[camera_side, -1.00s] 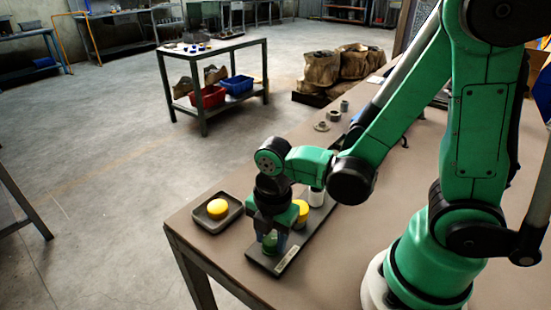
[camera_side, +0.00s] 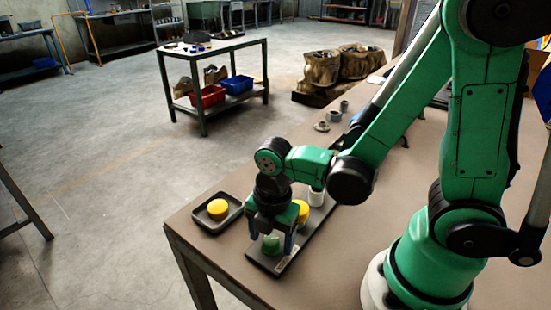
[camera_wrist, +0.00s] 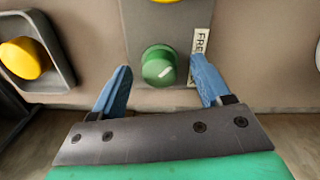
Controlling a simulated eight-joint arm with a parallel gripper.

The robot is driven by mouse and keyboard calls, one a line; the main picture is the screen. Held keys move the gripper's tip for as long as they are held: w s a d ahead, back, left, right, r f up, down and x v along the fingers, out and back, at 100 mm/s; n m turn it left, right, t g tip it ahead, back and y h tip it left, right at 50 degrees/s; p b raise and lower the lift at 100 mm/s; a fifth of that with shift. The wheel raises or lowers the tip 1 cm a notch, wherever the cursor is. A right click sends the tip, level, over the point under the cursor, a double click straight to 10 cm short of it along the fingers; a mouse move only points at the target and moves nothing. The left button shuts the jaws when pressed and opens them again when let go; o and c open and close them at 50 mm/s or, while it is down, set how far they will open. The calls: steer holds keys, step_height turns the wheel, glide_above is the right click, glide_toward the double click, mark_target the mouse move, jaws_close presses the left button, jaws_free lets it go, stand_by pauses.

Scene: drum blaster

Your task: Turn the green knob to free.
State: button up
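The green knob (camera_wrist: 157,67) sits on a dark grey panel (camera_wrist: 146,22), with a short white mark on its top pointing up and to the right in the wrist view. A pale label (camera_wrist: 201,44) reading "FRE", its end covered by a finger, lies just right of the knob. In the side view the knob (camera_side: 271,244) is at the near end of the panel. My gripper (camera_wrist: 162,64) is open, its blue fingers spread on the left and right of the knob. Gaps show on both sides, so it holds nothing.
A yellow button in a grey tray (camera_side: 236,214) stands left of the panel. Metal rings (camera_side: 322,126) lie farther back on the table (camera_side: 340,270). The table's edge is close in front.

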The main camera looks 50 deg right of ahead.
mark_target(273, 239)
steer(key=shift+r, duration=0.1)
steer(key=shift+s+r, duration=0.1)
steer(key=shift+r, duration=2.65)
steer(key=shift+d+r+m+t, duration=0.2)
steer(key=shift+r+m+t, duration=0.1)
steer(key=shift+m, duration=0.5)
steer(key=w+d+r+m+t, duration=0.3)
steer(key=d+r+m+t, duration=0.1)
steer(key=m, duration=1.4)
steer(key=shift+d+r+t, duration=0.2)
steer(key=shift+r+t, duration=0.65)
steer(key=shift+t, duration=0.25)
